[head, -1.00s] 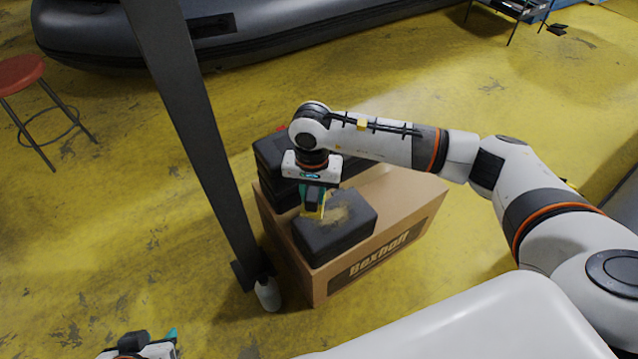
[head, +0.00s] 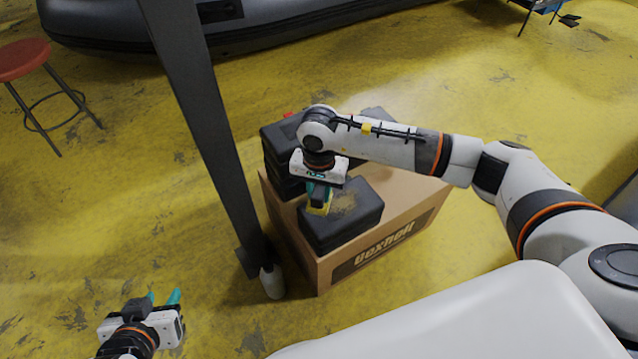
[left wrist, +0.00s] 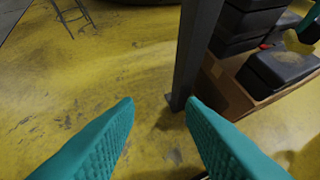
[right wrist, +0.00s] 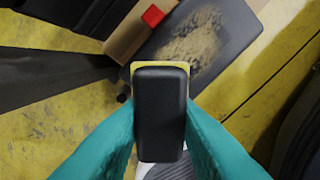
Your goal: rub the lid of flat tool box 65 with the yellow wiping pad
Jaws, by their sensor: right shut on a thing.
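The flat tool box (head: 355,225) is black and lies on a cardboard carton, with a brown dirt patch (head: 345,204) on its lid. The lid and patch also show in the right wrist view (right wrist: 225,30). My right gripper (head: 319,200) is shut on the yellow wiping pad (head: 319,210), held by its black grip (right wrist: 160,110). The pad is at the left part of the lid, beside the patch; whether it touches is not clear. The box's number is not readable. My left gripper (head: 164,298) is open and empty, low at the left, away from the box.
The carton (head: 300,245) stands on the yellow floor. More black boxes (head: 282,150) are stacked behind the tool box. A dark post (head: 205,120) stands left of the carton, between it and my left gripper. A red stool (head: 22,60) and a grey boat (head: 300,30) are farther off.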

